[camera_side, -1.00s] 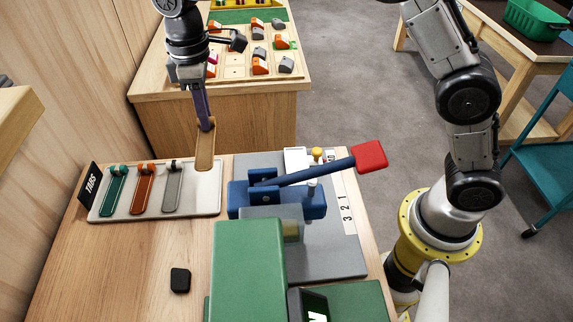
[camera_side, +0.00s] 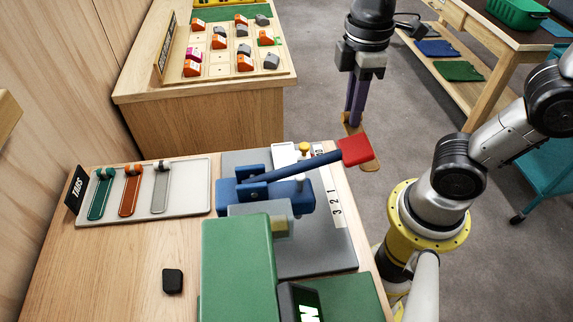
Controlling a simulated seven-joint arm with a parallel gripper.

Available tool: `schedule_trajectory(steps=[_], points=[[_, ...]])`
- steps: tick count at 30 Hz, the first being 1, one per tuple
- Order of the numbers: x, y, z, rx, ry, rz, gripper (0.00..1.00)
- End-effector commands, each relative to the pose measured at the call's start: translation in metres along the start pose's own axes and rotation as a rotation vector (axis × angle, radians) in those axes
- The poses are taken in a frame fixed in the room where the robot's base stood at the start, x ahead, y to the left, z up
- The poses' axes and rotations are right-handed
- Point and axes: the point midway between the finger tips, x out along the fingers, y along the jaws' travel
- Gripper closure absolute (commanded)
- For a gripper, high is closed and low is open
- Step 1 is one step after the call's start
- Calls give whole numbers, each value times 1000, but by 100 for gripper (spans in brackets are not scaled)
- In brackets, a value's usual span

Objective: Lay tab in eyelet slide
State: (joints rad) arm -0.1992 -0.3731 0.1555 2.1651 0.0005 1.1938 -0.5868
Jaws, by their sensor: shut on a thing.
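My gripper (camera_side: 354,122) is shut on a tan tab (camera_side: 370,165), which hangs below the fingers at the right, beyond the bench. The red lever knob hides the middle of the tab. The blue press (camera_side: 245,193) stands on a grey plate (camera_side: 315,245) on the bench, with its blue lever slanting up to the red knob (camera_side: 355,150). A strip marked 1, 2, 3 (camera_side: 337,200) runs along the plate's right side. I cannot tell which part of the press is the eyelet slide.
A pale tray (camera_side: 190,190) at left holds green, orange and grey tabs. A green block (camera_side: 237,265) stands in front of the press. A small black piece (camera_side: 173,280) lies on the bench. A wooden stand (camera_side: 220,90) with small coloured parts is behind.

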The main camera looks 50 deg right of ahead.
Motion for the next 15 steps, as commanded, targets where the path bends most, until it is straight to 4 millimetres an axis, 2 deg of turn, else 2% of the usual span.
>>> schedule_trajectory(steps=[2, 5, 15], points=[[3, 0, 1, 1, -1, -1, 100], [10, 7, -10, 1, -4, -3, 100], [44, 49, -72, 0, -4, -3, 100]])
